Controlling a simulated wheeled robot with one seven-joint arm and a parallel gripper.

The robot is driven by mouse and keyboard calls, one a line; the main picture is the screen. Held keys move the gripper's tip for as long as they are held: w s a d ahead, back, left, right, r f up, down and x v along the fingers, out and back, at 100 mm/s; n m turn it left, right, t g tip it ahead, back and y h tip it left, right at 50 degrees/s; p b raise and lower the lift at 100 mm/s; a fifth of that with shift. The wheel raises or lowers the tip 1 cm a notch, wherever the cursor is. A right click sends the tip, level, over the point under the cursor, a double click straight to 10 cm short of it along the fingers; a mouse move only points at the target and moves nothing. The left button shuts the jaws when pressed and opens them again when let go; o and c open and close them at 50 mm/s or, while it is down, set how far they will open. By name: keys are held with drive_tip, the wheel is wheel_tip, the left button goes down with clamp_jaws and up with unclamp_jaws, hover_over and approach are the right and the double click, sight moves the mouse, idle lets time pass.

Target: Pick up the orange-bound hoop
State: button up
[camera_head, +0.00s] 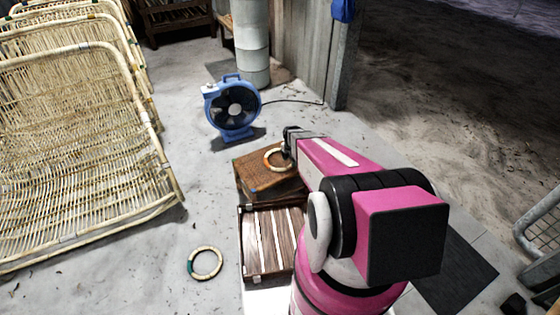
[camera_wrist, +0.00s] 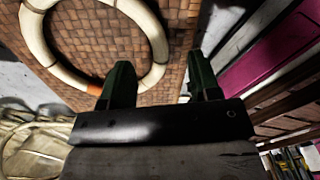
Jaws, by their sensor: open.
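The orange-bound hoop (camera_head: 266,162) is a pale cane ring lying on top of a brown woven box. In the wrist view the hoop (camera_wrist: 36,45) fills the upper left, with its orange binding (camera_wrist: 95,88) at the lower rim by my left finger. My gripper (camera_wrist: 163,65) is open, its two dark fingers apart. The hoop's right rim shows in the gap between the fingertips; I cannot tell how deep the fingers reach. In the head view my gripper (camera_head: 288,146) is at the hoop's right side, partly hidden by my arm.
The woven box (camera_head: 250,177) stands behind a slatted wooden crate (camera_head: 252,262). A second hoop (camera_head: 205,276) with green binding lies on the floor. A blue fan (camera_head: 233,107) stands behind the box, its cable running right. Rattan frames (camera_head: 75,140) fill the left.

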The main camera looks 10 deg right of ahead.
sight(290, 165)
wheel_tip(290, 165, down, 4)
drive_tip(key=shift+w+a+f, duration=0.1)
drive_tip(key=shift+f, duration=0.1)
drive_tip(key=c, duration=1)
drive_tip(key=shift+r, duration=0.15)
